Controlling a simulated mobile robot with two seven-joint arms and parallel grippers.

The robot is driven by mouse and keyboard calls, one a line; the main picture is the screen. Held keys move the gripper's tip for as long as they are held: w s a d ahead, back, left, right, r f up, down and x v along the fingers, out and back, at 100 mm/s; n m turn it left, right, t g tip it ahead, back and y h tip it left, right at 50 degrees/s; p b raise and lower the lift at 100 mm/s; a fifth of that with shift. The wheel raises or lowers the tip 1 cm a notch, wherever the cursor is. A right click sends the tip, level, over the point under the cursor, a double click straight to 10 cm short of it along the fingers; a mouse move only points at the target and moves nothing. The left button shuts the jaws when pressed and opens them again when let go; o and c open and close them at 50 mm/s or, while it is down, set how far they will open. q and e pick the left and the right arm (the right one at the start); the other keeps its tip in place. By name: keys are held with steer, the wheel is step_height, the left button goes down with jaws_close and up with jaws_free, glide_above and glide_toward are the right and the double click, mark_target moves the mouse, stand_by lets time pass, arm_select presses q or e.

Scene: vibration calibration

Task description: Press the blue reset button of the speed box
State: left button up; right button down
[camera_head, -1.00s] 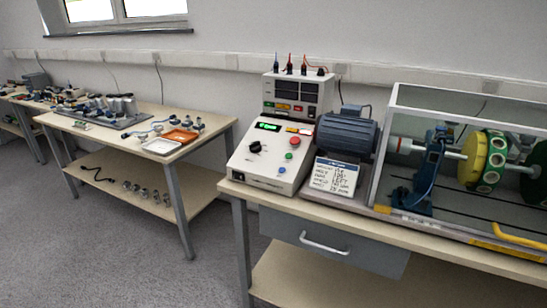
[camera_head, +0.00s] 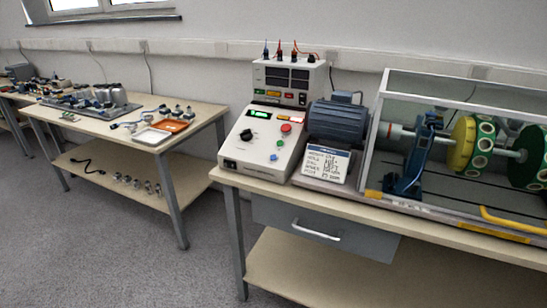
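The speed box (camera_head: 250,159) is a light console with a sloped front, standing on the left end of the near bench. Its face carries a black knob (camera_head: 246,134), a lit green display (camera_head: 260,114), a red button (camera_head: 286,128), a green button (camera_head: 280,143) and a blue button (camera_head: 273,157) low on the right. Nothing covers the blue button. Neither of my grippers shows in the view.
A meter unit (camera_head: 290,81) with probes stands behind the speed box. A grey motor (camera_head: 338,120), a label card (camera_head: 326,163) and a framed enclosure (camera_head: 374,125) stand to its right. Another bench (camera_head: 100,126) with trays is at left. Grey floor (camera_head: 110,245) lies between.

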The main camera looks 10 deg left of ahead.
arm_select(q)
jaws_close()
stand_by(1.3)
